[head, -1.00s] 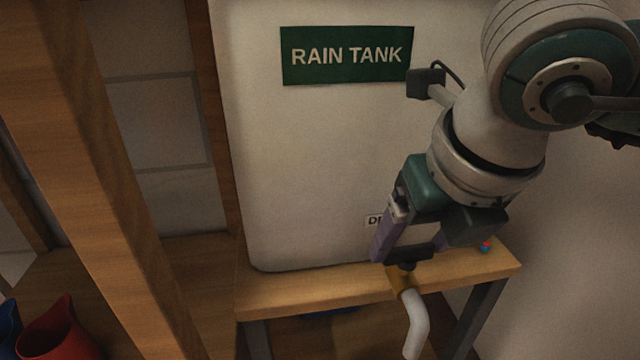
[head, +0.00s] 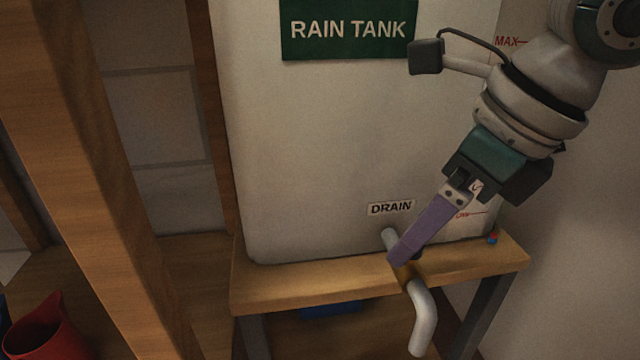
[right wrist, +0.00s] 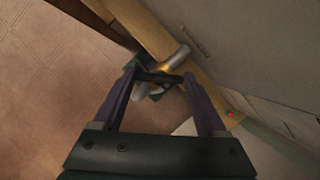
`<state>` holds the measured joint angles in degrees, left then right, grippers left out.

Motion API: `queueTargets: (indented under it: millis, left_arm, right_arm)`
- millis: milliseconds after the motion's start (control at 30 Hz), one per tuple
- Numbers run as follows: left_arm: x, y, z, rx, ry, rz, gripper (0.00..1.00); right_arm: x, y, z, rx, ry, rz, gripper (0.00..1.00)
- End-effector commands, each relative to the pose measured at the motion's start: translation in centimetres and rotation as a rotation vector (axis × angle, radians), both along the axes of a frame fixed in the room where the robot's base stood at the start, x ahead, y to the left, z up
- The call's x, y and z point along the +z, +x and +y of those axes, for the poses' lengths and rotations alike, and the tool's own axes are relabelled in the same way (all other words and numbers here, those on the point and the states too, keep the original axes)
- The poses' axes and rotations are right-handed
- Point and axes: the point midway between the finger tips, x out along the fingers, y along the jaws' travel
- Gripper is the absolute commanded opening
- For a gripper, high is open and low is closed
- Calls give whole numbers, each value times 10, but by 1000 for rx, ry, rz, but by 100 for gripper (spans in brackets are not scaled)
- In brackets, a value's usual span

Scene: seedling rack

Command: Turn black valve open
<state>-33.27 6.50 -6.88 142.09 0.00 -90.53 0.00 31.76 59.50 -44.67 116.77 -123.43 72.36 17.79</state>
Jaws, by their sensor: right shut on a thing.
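The drain pipe (head: 423,318) is pale grey, comes out of the tank under the DRAIN label (head: 391,208) and bends down past the table edge. A brass valve body (head: 404,275) sits on it. The black valve handle (right wrist: 158,76) shows in the right wrist view as a dark bar between my fingertips, above the pipe; in the head view it is mostly hidden behind a finger. My right gripper (head: 401,257) is shut on the handle, its purple fingers seen nearly edge-on; both fingers show in the right wrist view (right wrist: 160,78). My left gripper is out of view.
The white rain tank (head: 320,150) stands on a wooden table (head: 300,285). A wooden post (head: 100,170) rises at the left, with a red jug (head: 45,330) low beside it. A small red and blue thing (head: 492,238) lies at the table's right end.

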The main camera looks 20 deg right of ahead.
Motion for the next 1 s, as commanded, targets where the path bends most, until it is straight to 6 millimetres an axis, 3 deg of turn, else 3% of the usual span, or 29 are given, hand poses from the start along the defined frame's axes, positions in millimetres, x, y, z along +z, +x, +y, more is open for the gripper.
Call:
queueTargets:
  millis: [600,1000]
  left_arm:
    - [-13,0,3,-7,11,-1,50]
    - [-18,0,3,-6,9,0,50]
  right_arm:
    - [0,3,-2,567,1,-1,19]
    - [0,4,-3,802,-1,-2,19]
